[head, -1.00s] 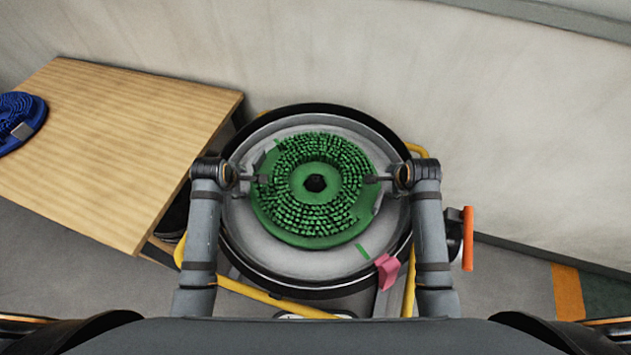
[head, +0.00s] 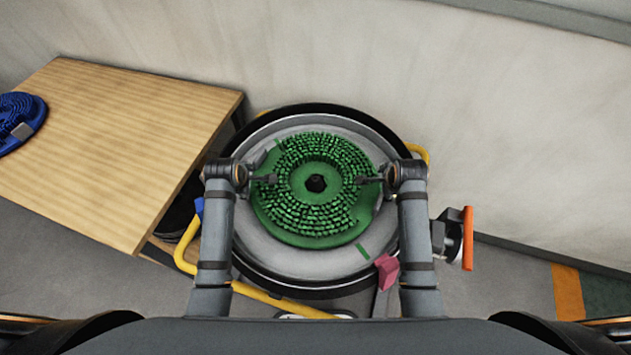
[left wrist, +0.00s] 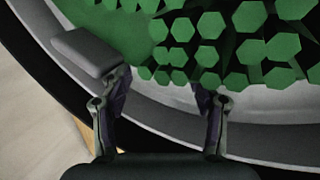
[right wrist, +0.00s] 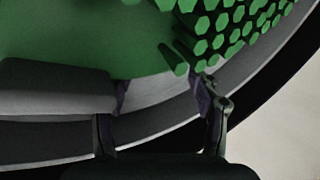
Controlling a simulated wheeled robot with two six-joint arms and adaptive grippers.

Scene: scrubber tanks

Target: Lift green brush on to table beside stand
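The green brush (head: 311,238) is a round disc with bristles upward and a dark centre hole. It lies in the grey round stand (head: 262,245) with a black rim. Grey tabs sit on its edge; one shows in the left wrist view (left wrist: 88,50) and one in the right wrist view (right wrist: 50,88). My left gripper (head: 268,178) is open at the brush's left side, its left finger close to a tab. My right gripper (head: 364,180) is open at the brush's right side, a tab by its left finger. Contact cannot be told. The wooden table (head: 120,150) is left of the stand.
A blue brush (head: 22,120) lies at the table's far left; the rest of the tabletop is clear. A pink block (head: 387,271) sits at the stand's front right rim. Yellow bars (head: 185,250) run around the stand. A wall (head: 330,60) stands behind.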

